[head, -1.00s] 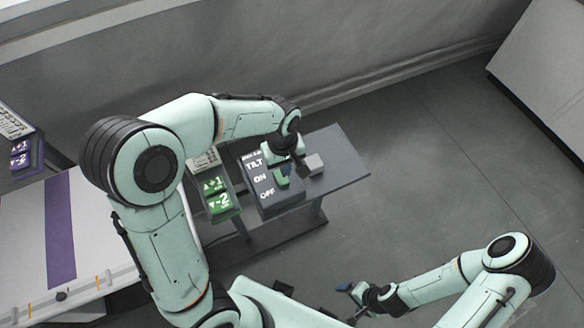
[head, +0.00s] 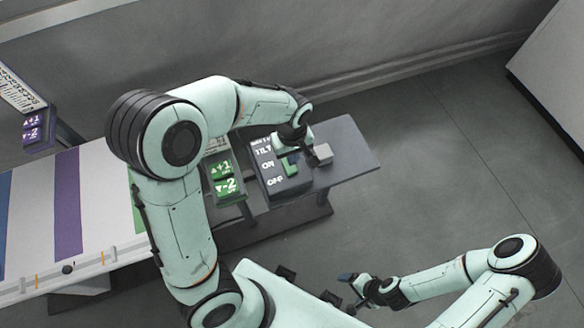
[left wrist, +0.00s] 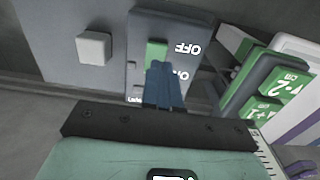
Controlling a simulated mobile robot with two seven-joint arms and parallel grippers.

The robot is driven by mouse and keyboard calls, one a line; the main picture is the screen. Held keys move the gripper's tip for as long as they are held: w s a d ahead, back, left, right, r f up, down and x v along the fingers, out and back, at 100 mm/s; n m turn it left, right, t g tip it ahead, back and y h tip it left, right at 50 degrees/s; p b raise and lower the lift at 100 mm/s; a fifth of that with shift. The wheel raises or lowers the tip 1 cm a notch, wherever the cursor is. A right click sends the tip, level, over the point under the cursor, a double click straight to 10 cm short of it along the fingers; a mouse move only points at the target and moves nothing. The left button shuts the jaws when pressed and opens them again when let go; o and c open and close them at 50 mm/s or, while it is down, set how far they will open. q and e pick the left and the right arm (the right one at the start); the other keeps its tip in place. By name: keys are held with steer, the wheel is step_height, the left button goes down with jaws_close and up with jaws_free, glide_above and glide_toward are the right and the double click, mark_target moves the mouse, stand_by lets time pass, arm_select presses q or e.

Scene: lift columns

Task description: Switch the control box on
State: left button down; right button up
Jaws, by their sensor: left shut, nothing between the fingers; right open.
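The control box (head: 268,181) is a dark box with white TILT, ON and OFF labels, on a grey side table (head: 352,162). A green switch (left wrist: 155,53) sits on its face, beside the labels. My left gripper (head: 290,160) is shut and empty, with its blue fingertips over the switch on the ON side. In the left wrist view, its fingers (left wrist: 163,68) cover part of the switch; I cannot tell whether they touch it. The switch's exact tilt is not clear. My right gripper (head: 347,292) is open and empty, low in front, away from the box.
A light grey block (head: 322,153) stands right of the box. A green-labelled unit marked +1 and -2 (head: 223,178) stands left of it, and a purple-labelled one (head: 36,130) farther left. A white table with coloured stripes (head: 100,225) is at left. Floor at right is clear.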

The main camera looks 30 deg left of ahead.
mark_target(292, 174)
arm_select(q)
step_height(292, 174, down, 7)
steer(key=shift+f, duration=0.2)
arm_select(e)
steer(key=shift+s+f, duration=0.2)
steer(key=shift+f, duration=0.1)
arm_select(q)
steer(key=shift+f+b, duration=0.45)
steer(key=shift+b, duration=0.05)
steer(key=shift+s+r, duration=0.15)
steer(key=shift+r, duration=0.05)
arm_select(e)
steer(key=shift+s+f, duration=0.25)
steer(key=shift+f, duration=0.05)
arm_select(q)
steer(key=shift+r, duration=0.1)
arm_select(e)
steer(key=shift+w, duration=0.1)
arm_select(q)
steer(key=shift+r+p, duration=0.5)
steer(key=shift+r, duration=0.25)
arm_select(e)
steer(key=shift+w+r, duration=0.35)
steer(key=shift+r, duration=0.15)
